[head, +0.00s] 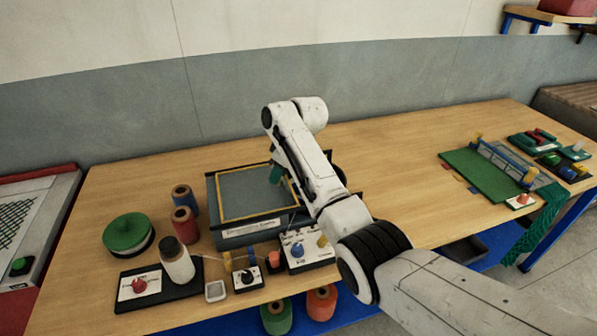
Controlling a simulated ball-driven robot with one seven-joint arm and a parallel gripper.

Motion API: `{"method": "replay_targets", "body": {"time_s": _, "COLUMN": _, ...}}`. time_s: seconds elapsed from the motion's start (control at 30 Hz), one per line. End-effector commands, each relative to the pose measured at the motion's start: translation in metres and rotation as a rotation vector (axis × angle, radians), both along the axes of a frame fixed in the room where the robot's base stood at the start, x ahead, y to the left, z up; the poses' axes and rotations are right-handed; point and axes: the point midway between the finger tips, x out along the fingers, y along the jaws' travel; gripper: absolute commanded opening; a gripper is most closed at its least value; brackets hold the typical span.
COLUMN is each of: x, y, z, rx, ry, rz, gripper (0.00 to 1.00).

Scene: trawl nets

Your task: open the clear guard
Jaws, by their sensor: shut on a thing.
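A flat panel with a yellow edge (222,201), which looks like the clear guard, lies level over a dark box (213,222) with a white front label, left of centre. Through the panel I see a plain grey surface. My gripper (279,176) is low over the panel's right part, mostly hidden by my own arm. It is shut on a small teal-green piece (276,173). I cannot tell whether this piece belongs to the guard.
Blue and red spools (184,222), a white bottle (177,262) and a green-topped disc (128,233) stand left of the box. Control panels (305,247) stand in front. A green board (483,175) with a blue rail is at right. The table between is mostly clear.

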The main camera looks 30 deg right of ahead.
Motion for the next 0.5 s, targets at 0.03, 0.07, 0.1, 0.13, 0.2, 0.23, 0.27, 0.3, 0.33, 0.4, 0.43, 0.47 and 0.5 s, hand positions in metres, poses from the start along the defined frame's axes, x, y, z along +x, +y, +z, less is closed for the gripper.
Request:
{"method": "replay_targets", "body": {"time_s": 0.03, "x": 0.0020, "y": 0.0060, "z": 0.0011, "rx": -0.001, "ry": -0.003, "rz": 0.001, "gripper": 0.00}}
{"method": "replay_targets", "body": {"time_s": 0.07, "x": 0.0027, "y": 0.0086, "z": 0.0011, "rx": -0.001, "ry": -0.003, "rz": 0.001, "gripper": 0.00}}
{"method": "replay_targets", "body": {"time_s": 0.1, "x": 0.0034, "y": 0.0113, "z": 0.0010, "rx": 0.000, "ry": -0.002, "rz": 0.001, "gripper": 0.00}}
{"method": "replay_targets", "body": {"time_s": 0.13, "x": 0.0039, "y": 0.0128, "z": 0.0010, "rx": 0.000, "ry": -0.002, "rz": 0.001, "gripper": 0.00}}
{"method": "replay_targets", "body": {"time_s": 0.2, "x": 0.0046, "y": 0.0149, "z": 0.0009, "rx": 0.000, "ry": -0.002, "rz": 0.000, "gripper": 0.00}}
{"method": "replay_targets", "body": {"time_s": 0.23, "x": 0.0048, "y": 0.0155, "z": 0.0008, "rx": 0.000, "ry": -0.002, "rz": 0.000, "gripper": 0.00}}
{"method": "replay_targets", "body": {"time_s": 0.27, "x": 0.0049, "y": 0.0158, "z": 0.0007, "rx": 0.000, "ry": -0.002, "rz": 0.000, "gripper": 0.00}}
{"method": "replay_targets", "body": {"time_s": 0.3, "x": 0.0049, "y": 0.0160, "z": 0.0007, "rx": 0.000, "ry": -0.002, "rz": 0.000, "gripper": 0.00}}
{"method": "replay_targets", "body": {"time_s": 0.33, "x": 0.0049, "y": 0.0160, "z": 0.0007, "rx": 0.000, "ry": -0.002, "rz": 0.000, "gripper": 0.00}}
{"method": "replay_targets", "body": {"time_s": 0.4, "x": 0.0049, "y": 0.0159, "z": 0.0006, "rx": 0.000, "ry": -0.002, "rz": 0.000, "gripper": 0.00}}
{"method": "replay_targets", "body": {"time_s": 0.43, "x": 0.0049, "y": 0.0159, "z": 0.0006, "rx": 0.000, "ry": -0.002, "rz": 0.000, "gripper": 0.00}}
{"method": "replay_targets", "body": {"time_s": 0.47, "x": 0.0049, "y": 0.0159, "z": 0.0006, "rx": 0.000, "ry": -0.002, "rz": 0.000, "gripper": 0.00}}
{"method": "replay_targets", "body": {"time_s": 0.5, "x": 0.0049, "y": 0.0159, "z": 0.0006, "rx": 0.001, "ry": -0.002, "rz": 0.000, "gripper": 0.00}}
